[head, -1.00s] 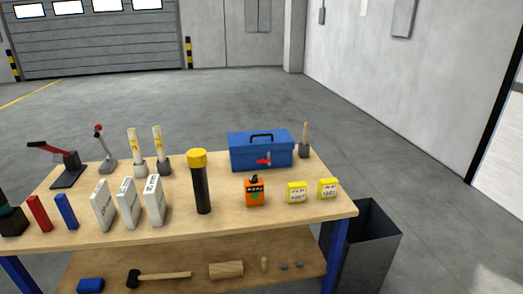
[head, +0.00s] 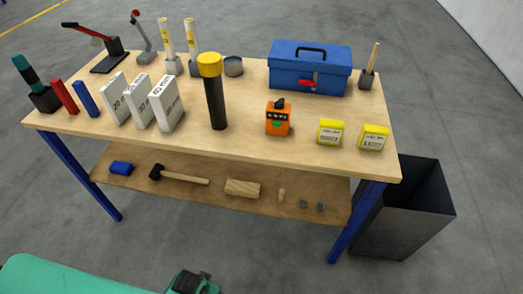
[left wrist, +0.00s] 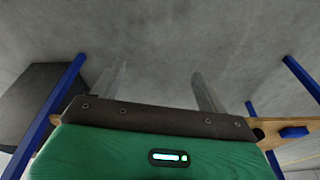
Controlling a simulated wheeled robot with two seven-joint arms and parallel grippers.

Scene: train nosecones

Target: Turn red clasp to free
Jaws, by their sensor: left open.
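The blue toolbox (head: 330,77) stands shut at the back right of the workbench, with a dark handle on its lid. The red clasp (head: 308,84) is on its front face, near the middle; it looks roughly level, but is too small to read exactly. My left gripper (left wrist: 157,85) shows in the left wrist view with its two grey fingers apart and nothing between them. It is well away from the toolbox, and the clasp is not in that view. My green arm shows low at the left in the head view. My right gripper is not in view.
The wooden workbench (head: 240,143) has blue legs and a lower shelf. An orange box (head: 278,119) and yellow boxes (head: 331,132) stand in front of the toolbox. A black-and-yellow torch (head: 214,90) stands to the left. A dark bin (head: 405,210) stands at the right.

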